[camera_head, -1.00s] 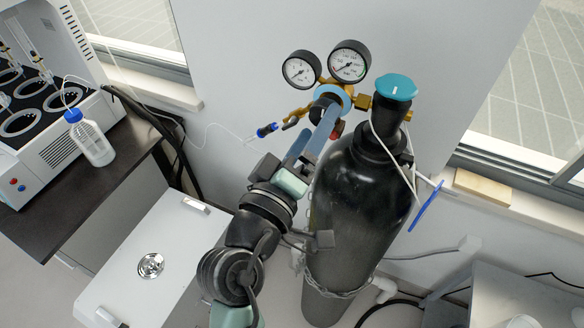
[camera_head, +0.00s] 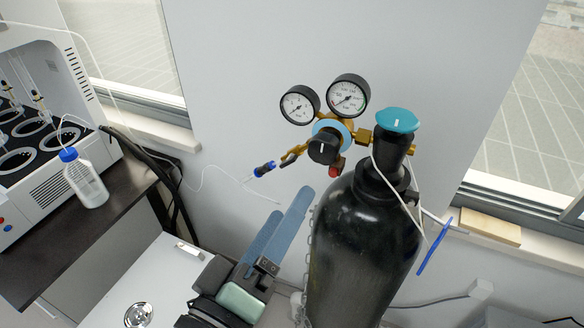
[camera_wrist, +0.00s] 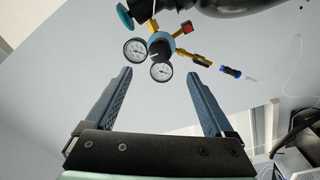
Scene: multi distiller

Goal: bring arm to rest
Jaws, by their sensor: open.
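My gripper (camera_head: 288,214) is at the lower middle of the head view, left of the black gas cylinder (camera_head: 365,245). Its two blue fingers are apart with nothing between them; they also show in the wrist view (camera_wrist: 160,75). The regulator (camera_head: 325,143) with two round gauges stands above and beyond the fingertips, apart from them. The regulator also shows in the wrist view (camera_wrist: 160,45), beyond the fingers. The cylinder has a teal valve knob (camera_head: 397,120). The rest of my arm is mostly out of the head view.
A white distiller unit (camera_head: 60,185) and a bottle with a blue cap (camera_head: 88,185) stand on the dark bench (camera_head: 100,235) at left. A white cabinet (camera_head: 150,275) is at lower left. A blue tag (camera_head: 434,248) hangs right of the cylinder. A thin tube runs along the wall.

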